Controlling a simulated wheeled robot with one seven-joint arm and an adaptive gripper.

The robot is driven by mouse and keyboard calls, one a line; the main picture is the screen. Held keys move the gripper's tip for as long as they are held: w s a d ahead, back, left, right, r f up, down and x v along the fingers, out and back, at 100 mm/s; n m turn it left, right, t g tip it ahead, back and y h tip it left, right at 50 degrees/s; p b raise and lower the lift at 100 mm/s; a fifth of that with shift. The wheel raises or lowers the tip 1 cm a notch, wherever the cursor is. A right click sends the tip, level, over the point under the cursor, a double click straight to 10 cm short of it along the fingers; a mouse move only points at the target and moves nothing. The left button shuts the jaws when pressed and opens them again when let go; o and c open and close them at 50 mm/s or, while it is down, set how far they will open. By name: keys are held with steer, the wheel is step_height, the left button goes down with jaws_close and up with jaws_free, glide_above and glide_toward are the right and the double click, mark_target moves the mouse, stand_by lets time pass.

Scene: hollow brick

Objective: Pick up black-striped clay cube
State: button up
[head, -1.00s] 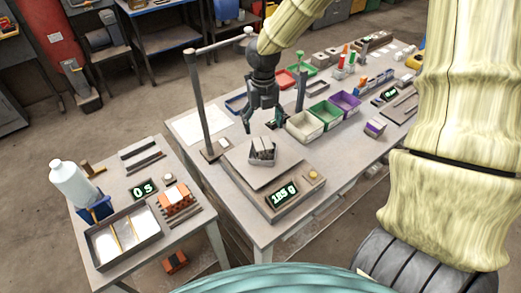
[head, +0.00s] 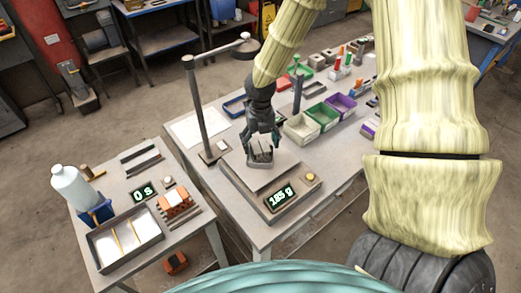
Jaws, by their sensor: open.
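A grey cube with dark stripes (head: 261,154) sits on the plate of a scale (head: 278,180) in the head view; the scale's display reads 185 g. My gripper (head: 262,142) is open and reaches down over the cube, its dark fingers around or just above the cube's upper part. I cannot tell whether the fingers touch it. The upper back of the cube is partly hidden by the fingers.
A metal post with a horizontal arm (head: 197,105) stands left of the gripper. White, green and purple bins (head: 303,128) stand close on the right. A smaller table (head: 120,187) at left holds a bottle, a tray and an orange brick.

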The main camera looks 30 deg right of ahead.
steer(key=shift+f+p, duration=0.35)
steer(key=shift+f, duration=0.95)
steer(key=shift+c, duration=0.4)
steer(key=c, duration=1.2)
steer(key=shift+c, duration=0.2)
steer(key=shift+r, duration=0.15)
